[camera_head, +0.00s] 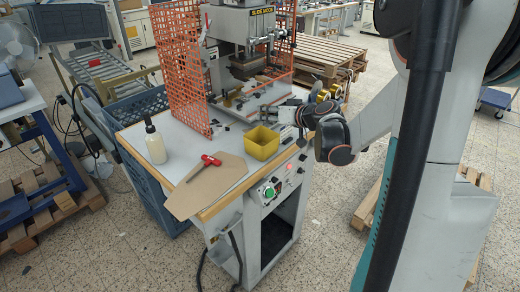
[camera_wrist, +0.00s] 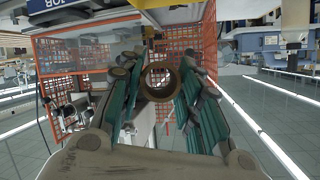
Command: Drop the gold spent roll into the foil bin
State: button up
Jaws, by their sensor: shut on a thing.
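My gripper (camera_head: 286,114) is beside the press, over the back right part of the worktable. In the wrist view its fingers (camera_wrist: 160,80) are closed on both sides of a brown-gold roll (camera_wrist: 160,98), seen end-on as a ring with an open core. In the head view the held roll cannot be made out clearly. A small open yellow bin (camera_head: 262,145) stands on the table just in front of and below the gripper, apparently the foil bin. The gripper is not over the bin's middle; its inside looks empty from here.
The stamping press (camera_head: 243,50) with its orange mesh guard (camera_head: 178,62) stands behind. Gold rolls (camera_head: 323,96) show at the press's right side.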

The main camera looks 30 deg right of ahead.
jog(key=shift+f+b, duration=0.9)
jog(key=shift+f, duration=0.75)
jog(key=o, duration=1.1)
jog(key=shift+s+d+r, duration=0.1)
jog(key=v, duration=1.1)
jog(key=shift+s+r, duration=0.2)
jog(key=shift+s, duration=0.15)
